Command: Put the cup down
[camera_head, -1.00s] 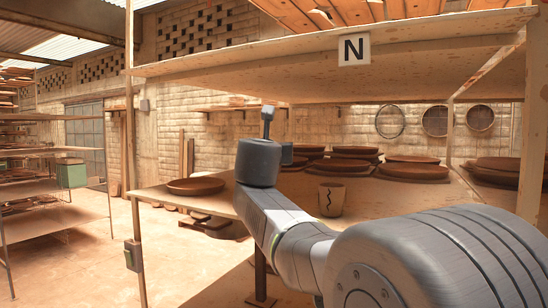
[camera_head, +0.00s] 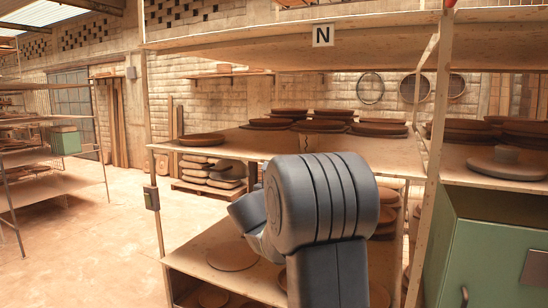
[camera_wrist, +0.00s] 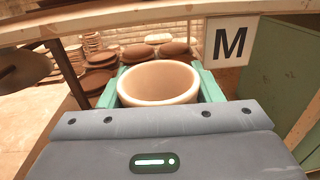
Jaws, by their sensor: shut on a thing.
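A pale clay cup (camera_wrist: 158,84) with a round, open rim is in the wrist view. My gripper (camera_wrist: 159,90) is shut on it, with one green finger at each side. I look down into the cup from behind, and it looks empty. Its base is hidden, so I cannot tell whether it touches anything below. In the head view my arm hides the gripper and the held cup.
A sign M (camera_wrist: 229,42) is beside the cup; a green cabinet (camera_wrist: 285,75) is at the right. Brown discs (camera_wrist: 100,80) lie beyond. In the head view, the shelf marked N (camera_head: 323,35) has several dark plates on the board below it (camera_head: 240,143).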

